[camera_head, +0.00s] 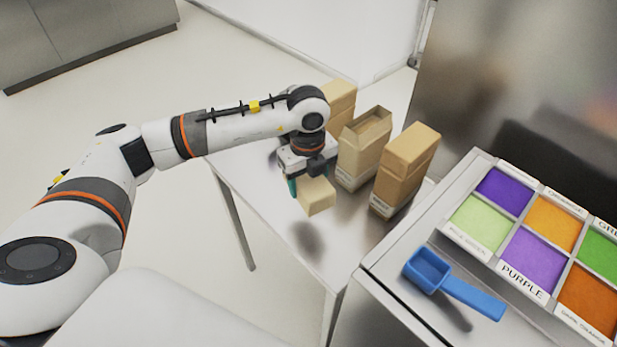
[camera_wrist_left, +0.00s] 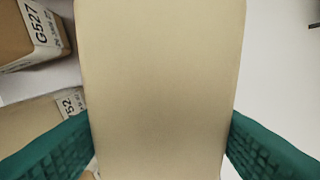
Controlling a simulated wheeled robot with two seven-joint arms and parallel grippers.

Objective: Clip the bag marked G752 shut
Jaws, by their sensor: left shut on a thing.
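My left gripper (camera_head: 305,182), with green fingers, is shut on a plain tan box-like piece (camera_head: 317,197), held above the table's front part. The piece fills the middle of the left wrist view (camera_wrist_left: 160,90), between the green fingers. An open-topped tan bag (camera_head: 361,152) stands upright on the table, just right of and behind the gripper. In the left wrist view, a partly hidden label ending in "52" shows on a tan bag (camera_wrist_left: 35,122) at lower left. I cannot tell for certain whether it reads G752. My right gripper is not in view.
A closed tan bag (camera_head: 407,165) stands right of the open one; another tan bag (camera_head: 341,97) is behind, partly hidden. A bag labelled G527 (camera_wrist_left: 25,35) shows in the left wrist view. A blue scoop (camera_head: 430,270) and a tray of coloured powders (camera_head: 470,222) are at right.

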